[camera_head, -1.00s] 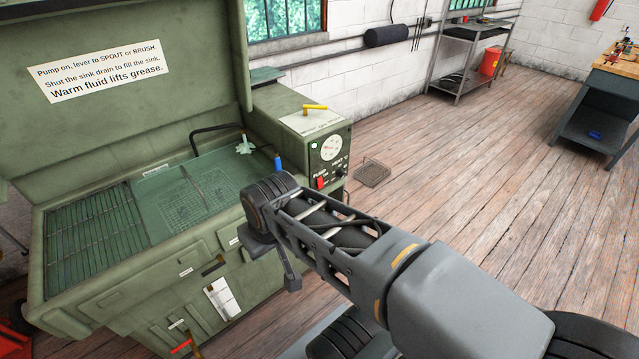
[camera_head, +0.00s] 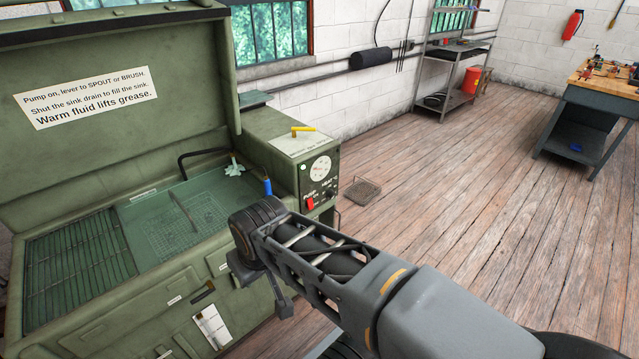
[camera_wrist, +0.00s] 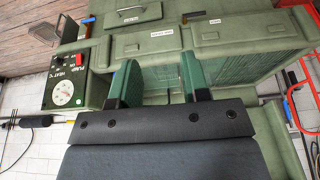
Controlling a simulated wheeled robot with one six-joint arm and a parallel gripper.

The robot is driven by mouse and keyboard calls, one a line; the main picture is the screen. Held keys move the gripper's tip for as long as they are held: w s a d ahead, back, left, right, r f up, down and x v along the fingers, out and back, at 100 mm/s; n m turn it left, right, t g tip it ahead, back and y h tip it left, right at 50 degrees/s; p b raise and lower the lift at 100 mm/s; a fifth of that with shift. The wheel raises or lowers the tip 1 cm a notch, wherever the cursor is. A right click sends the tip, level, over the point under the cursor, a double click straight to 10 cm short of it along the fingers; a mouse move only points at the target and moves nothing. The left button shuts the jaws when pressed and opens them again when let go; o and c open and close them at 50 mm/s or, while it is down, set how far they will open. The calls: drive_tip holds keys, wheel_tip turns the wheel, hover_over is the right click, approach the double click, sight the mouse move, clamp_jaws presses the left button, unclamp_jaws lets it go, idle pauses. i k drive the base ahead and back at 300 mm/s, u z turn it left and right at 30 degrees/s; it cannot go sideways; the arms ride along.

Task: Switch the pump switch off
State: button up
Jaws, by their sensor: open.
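In the wrist view the panel appears turned over at the left, with the red switch (camera_wrist: 79,59) beside the PUMP label and a round white gauge (camera_wrist: 62,92). My gripper (camera_wrist: 158,88) is open and empty, its two green-padded fingers apart in front of the washer's front. It is clear of the switch, which lies to the left in the wrist view. In the head view my arm hides most of the gripper.
A yellow-handled lever (camera_head: 303,129) sits on top of the control box. A blue-handled part (camera_head: 267,186) stands at the sink's edge, close to the switch. The washer's raised lid (camera_head: 110,95) stands behind the sink. Open wooden floor (camera_head: 430,200) lies to the right.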

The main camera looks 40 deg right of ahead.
sight(310, 206)
drive_tip(key=u, duration=1.6)
drive_tip(key=k, duration=0.9)
drive_tip(key=z, duration=1.25)
drive_tip(key=i, duration=0.5)
drive_tip(key=z, duration=0.1)
